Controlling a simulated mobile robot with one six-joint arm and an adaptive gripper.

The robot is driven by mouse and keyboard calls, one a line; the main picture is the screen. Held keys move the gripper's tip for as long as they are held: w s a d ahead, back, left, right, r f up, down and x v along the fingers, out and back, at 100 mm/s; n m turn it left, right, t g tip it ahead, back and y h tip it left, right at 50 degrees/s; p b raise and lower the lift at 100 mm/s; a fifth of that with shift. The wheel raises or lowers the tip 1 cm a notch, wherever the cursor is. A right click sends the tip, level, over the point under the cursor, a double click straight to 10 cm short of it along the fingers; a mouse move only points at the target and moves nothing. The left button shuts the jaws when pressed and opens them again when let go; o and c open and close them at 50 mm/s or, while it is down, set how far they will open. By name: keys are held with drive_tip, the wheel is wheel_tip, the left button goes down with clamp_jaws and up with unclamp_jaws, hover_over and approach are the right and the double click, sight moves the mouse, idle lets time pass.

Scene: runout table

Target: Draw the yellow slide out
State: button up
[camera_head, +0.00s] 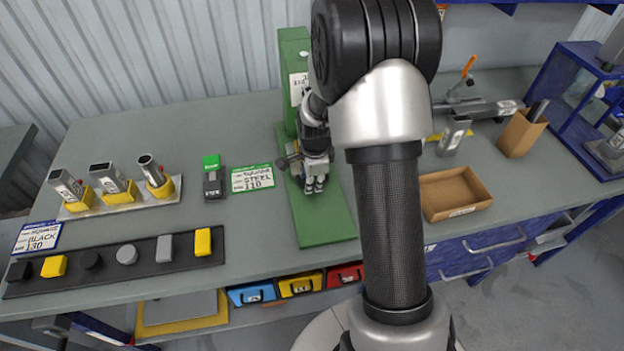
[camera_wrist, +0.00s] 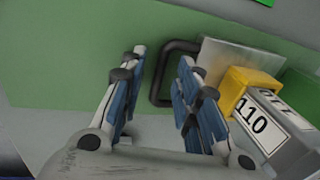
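A yellow drawer front (camera_head: 300,285) shows under the table's front edge, between a blue one (camera_head: 251,294) and a red one (camera_head: 345,275). It looks closed. My gripper (camera_head: 316,187) is over the green base plate (camera_head: 325,222), well above and behind the drawers. In the wrist view my gripper (camera_wrist: 163,56) is open, its blue-padded fingers apart. A black handle (camera_wrist: 160,75) on a metal plate (camera_wrist: 222,60) appears between and behind the fingers; I cannot tell if they touch it. A yellow holder (camera_wrist: 238,88) with a grey tube marked 110 is beside it.
Tubes in yellow holders (camera_head: 115,195) and a dark strip of caps (camera_head: 140,262) are on the left. A cardboard tray (camera_head: 452,194) is right of my arm. The green column (camera_head: 290,75) stands behind my gripper.

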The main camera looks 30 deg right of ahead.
clamp_jaws()
idle(0.3)
idle(0.5)
